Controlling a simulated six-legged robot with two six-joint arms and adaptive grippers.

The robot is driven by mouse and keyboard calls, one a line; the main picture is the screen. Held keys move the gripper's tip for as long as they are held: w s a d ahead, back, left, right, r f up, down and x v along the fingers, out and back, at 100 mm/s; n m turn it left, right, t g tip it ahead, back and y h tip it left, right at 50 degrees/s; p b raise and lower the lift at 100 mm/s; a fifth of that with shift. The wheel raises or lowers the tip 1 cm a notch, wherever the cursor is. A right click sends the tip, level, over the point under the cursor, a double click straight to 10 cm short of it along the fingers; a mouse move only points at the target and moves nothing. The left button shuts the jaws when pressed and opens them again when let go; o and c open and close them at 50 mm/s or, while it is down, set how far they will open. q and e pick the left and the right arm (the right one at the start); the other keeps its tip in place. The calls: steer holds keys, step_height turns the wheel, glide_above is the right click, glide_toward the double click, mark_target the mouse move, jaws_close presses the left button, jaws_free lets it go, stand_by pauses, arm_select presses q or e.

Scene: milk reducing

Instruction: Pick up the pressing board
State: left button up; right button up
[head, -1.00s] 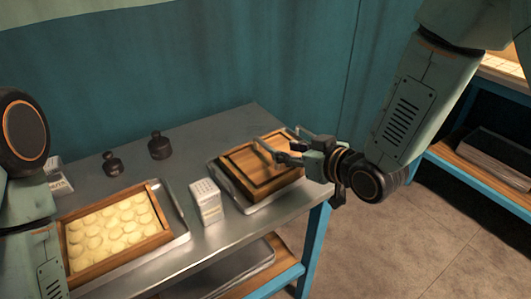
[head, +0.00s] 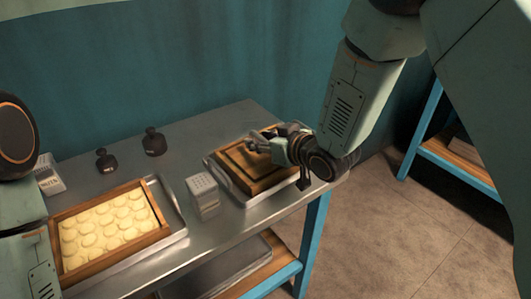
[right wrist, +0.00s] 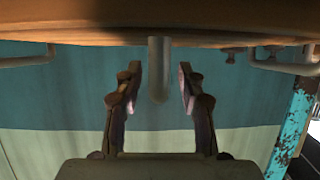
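The wooden pressing board (head: 236,158) lies on a metal tray at the right end of the table, stepped like a frame on top. My right gripper (head: 268,143) is at its upper right part and hides some of it. In the right wrist view my right gripper (right wrist: 160,78) is open. A grey metal bar (right wrist: 158,60), seemingly a handle, stands between its fingers with gaps on both sides. The brown wood (right wrist: 90,30) is across the top of that view. My left arm shows at the left edge of the head view; its gripper is out of view.
A wooden frame of pale dough rounds (head: 105,225) sits on a tray at left. A white box (head: 203,193) stands between the trays. Two dark weights, a small one (head: 106,160) and a larger one (head: 154,142), stand behind. A second shelf (head: 455,160) is at right.

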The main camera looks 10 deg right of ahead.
steer(key=shift+w+d+f, duration=0.15)
steer(key=shift+d, duration=0.05)
steer(key=shift+s+a+r, duration=0.2)
steer(key=shift+a, duration=0.1)
steer(key=c, duration=0.4)
steer(key=shift+w+d+f, duration=0.1)
steer(key=shift+d+f, duration=0.05)
steer(key=shift+d, duration=0.05)
jaws_close()
